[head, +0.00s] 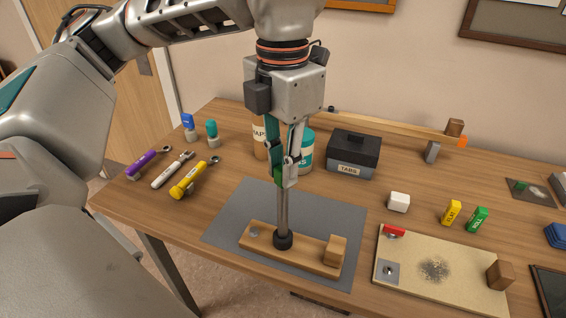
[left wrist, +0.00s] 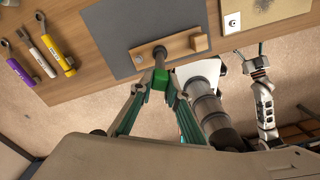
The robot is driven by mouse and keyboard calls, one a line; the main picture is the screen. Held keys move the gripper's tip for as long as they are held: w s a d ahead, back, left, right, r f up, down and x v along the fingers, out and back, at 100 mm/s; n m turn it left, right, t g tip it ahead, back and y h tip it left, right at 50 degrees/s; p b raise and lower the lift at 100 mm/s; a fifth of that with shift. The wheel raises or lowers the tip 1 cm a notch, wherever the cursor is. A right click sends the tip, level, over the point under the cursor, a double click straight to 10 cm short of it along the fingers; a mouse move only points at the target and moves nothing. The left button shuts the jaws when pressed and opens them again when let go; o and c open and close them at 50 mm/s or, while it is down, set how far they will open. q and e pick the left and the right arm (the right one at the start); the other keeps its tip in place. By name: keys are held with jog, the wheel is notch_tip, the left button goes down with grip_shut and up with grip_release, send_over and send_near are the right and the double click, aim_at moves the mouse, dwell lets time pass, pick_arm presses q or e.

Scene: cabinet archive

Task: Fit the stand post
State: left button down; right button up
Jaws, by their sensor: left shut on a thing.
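My left gripper (head: 286,170) points down and is shut on the upper part of a grey metal post (head: 283,208). A green piece (left wrist: 162,82) shows between its fingertips in the left wrist view. The post looks upright, and its lower end meets a black collar (head: 283,241) on a wooden base (head: 312,254). How deep it sits there is hidden. The base has a wooden block at its right end and a small round metal piece at its left. My right gripper (left wrist: 250,55) appears only in the left wrist view, apart from the base, with fingers spread.
The base lies on a grey mat (head: 232,225). A board (head: 415,288) with a red clip is to its right.

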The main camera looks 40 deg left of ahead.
pick_arm(q)
jog(key=shift+f+b, duration=0.65)
jog(key=shift+f, duration=0.3)
jog(key=c, duration=1.4)
grip_release()
jog(key=shift+r, duration=0.1)
jog(key=shift+r+p, duration=2.3)
jog(key=shift+r, duration=0.65)
jog(key=shift+r, duration=0.15)
notch_tip(320, 180, up, 12)
jog(key=shift+f, duration=0.15)
